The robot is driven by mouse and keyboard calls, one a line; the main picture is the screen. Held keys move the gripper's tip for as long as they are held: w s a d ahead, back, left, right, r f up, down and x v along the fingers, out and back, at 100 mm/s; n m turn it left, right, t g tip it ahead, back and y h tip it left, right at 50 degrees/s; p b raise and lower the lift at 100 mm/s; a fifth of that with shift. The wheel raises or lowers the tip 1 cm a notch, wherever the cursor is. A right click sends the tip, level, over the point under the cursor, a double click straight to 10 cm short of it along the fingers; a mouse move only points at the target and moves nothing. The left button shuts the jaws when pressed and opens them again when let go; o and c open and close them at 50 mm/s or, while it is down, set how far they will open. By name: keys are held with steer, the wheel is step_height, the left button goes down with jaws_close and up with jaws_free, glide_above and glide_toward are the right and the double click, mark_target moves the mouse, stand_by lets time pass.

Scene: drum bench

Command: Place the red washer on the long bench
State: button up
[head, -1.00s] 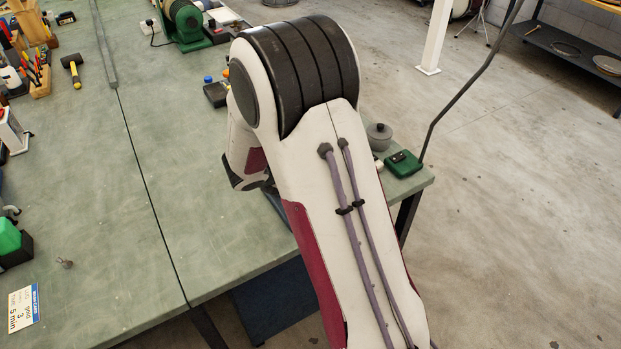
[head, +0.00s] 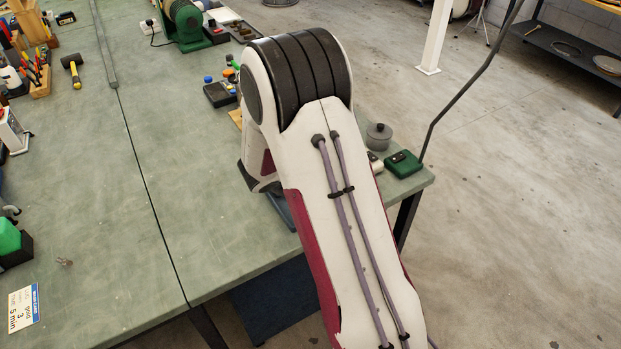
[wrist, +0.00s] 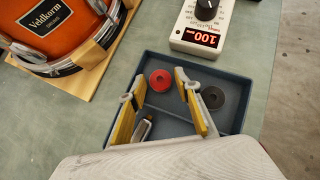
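The red washer (wrist: 154,80) lies in the back left part of a shallow blue-grey tray (wrist: 236,72) in the wrist view. My gripper (wrist: 160,78) is open, its two yellow-lined fingers apart above the tray. The washer shows between the fingertips, and the gripper holds nothing. In the head view my arm hides the gripper and the washer; only a tray edge (head: 281,212) shows. Green bench tops (head: 90,170) stretch away, split by a dark seam. I cannot tell which section is the long bench.
A black washer (wrist: 212,97) and a small metal piece (wrist: 143,129) share the tray. An orange drum (wrist: 70,42) and a white meter (wrist: 199,36) stand beyond it. A green box (head: 403,163) sits near the bench's right edge. The middle of the bench is clear.

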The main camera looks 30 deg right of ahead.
steer(key=c, duration=0.5)
steer(key=shift+r, duration=0.15)
step_height(320, 180, up, 10)
stand_by(0.9)
stand_by(0.5)
